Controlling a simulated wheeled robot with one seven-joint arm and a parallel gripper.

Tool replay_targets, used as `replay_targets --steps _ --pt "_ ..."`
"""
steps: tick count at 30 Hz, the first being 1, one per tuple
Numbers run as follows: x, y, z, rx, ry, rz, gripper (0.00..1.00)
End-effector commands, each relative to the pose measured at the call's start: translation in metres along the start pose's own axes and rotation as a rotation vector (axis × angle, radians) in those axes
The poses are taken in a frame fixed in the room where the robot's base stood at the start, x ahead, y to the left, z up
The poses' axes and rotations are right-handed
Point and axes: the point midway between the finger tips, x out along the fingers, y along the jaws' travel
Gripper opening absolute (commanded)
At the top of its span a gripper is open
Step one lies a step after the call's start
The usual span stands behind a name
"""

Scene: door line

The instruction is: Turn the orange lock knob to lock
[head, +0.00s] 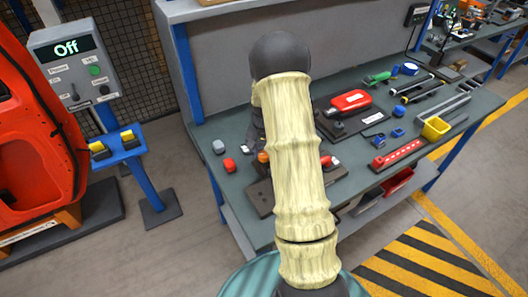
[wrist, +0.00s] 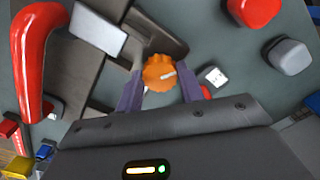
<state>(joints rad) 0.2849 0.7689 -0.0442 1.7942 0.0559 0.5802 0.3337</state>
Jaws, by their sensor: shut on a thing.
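A small white label (wrist: 213,77) with a dark symbol, too small to read, lies just right of the knob. In the head view a bit of the orange knob (head: 263,157) shows left of my sleeved arm, which hides my fingertips and most of the fixture.
The fixture stands on a green-topped workbench (head: 225,135). Near it are a red block (head: 229,165), a grey block (head: 218,146) and a red handle (wrist: 30,60). A red tool (head: 350,100) lies further right. A control box (head: 75,65) reading "Off" and a red door stand left.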

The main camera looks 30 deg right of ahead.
Motion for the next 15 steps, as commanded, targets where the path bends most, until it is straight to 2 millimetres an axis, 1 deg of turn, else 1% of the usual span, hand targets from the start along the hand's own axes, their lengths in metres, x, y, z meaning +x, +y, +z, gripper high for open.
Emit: replay_targets --steps 10,11,12,13,14,15 --pt "-0.0012 -0.0008 -0.0011 0.006 0.004 -0.002 0.15" --pt "-0.0012 -0.0007 -0.0011 0.006 0.004 -0.002 0.43" --pt "-0.0011 -0.0007 -0.001 0.006 0.003 -0.002 0.51" --pt "-0.001 -0.0007 -0.0009 0.005 0.003 -0.002 0.57" --pt "-0.0009 -0.0005 -0.0008 0.005 0.002 -0.002 0.59" --pt "-0.0008 -0.0002 -0.0006 0.005 0.002 -0.001 0.59"
